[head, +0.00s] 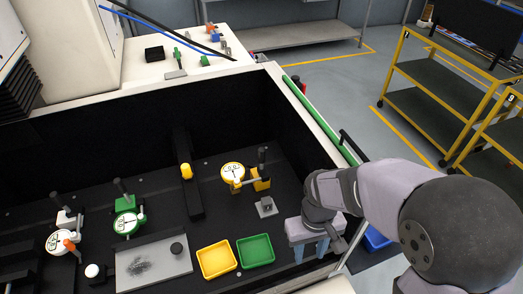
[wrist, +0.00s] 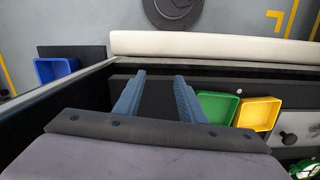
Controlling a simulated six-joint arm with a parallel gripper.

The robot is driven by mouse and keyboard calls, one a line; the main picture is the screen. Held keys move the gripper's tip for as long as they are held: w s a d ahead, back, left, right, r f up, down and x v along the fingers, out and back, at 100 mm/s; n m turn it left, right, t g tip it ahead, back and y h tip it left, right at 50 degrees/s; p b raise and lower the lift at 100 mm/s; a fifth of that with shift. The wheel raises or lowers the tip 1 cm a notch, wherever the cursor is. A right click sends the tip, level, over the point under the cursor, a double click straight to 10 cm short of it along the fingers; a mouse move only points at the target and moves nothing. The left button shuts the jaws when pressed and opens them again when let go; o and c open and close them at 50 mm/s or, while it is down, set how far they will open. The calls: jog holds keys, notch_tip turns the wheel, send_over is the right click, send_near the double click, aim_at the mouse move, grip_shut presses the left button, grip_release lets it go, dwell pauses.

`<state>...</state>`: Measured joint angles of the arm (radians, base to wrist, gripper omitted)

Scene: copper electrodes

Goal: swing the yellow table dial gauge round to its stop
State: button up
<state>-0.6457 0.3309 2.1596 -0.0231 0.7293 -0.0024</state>
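The yellow table dial gauge (head: 233,173) has a round white face with a yellow rim. It stands on the black machine floor, joined to a yellow base (head: 261,180) with a dark upright post on its right. My gripper (head: 311,249) is to the right of the gauge and nearer the front wall, clear of it, fingers pointing down. In the wrist view my gripper (wrist: 158,98) shows two blue fingers spread apart with nothing between them. The yellow gauge is not in the wrist view. I cannot make out a stop on it.
A small grey block (head: 266,207) lies between the gauge and my gripper. A green tray (head: 255,250) and a yellow tray (head: 216,260) sit left of my gripper. A green gauge (head: 127,222) and a white gauge (head: 60,241) stand farther left. A black bar (head: 194,200) lies left of the yellow gauge.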

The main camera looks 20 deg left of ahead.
jog(key=shift+n+t+y, duration=0.4)
jog(key=shift+n+t, duration=0.2)
jog(key=shift+n, duration=0.1)
jog(key=w+a, duration=0.1)
jog(key=a, duration=0.2)
jog(key=w+a, duration=0.2)
jog(key=a, duration=0.1)
jog(key=w+a+r, duration=0.1)
jog(key=a, duration=0.2)
jog(key=shift+w+a, duration=0.15)
jog(key=shift+w, duration=0.15)
jog(key=w+a+r+t, duration=0.1)
jog(key=w+a+r, duration=0.2)
jog(key=w+a+r+y, duration=0.1)
jog(key=w+a+r, duration=0.2)
jog(key=w+a, duration=0.1)
jog(key=w+a+r+t+y, duration=0.1)
jog(key=w+a+r, duration=0.2)
jog(key=a, duration=0.1)
jog(key=shift+w+a+r+m+t, duration=0.2)
jog(key=shift+r+m+t, duration=0.1)
jog(key=shift+r+m, duration=0.1)
notch_tip(320, 180, up, 5)
jog(key=m, duration=0.3)
send_over(262, 150)
jog(key=s+d, duration=0.1)
jog(key=s, duration=0.1)
jog(key=shift+r+t, duration=0.15)
jog(key=shift+t, duration=0.25)
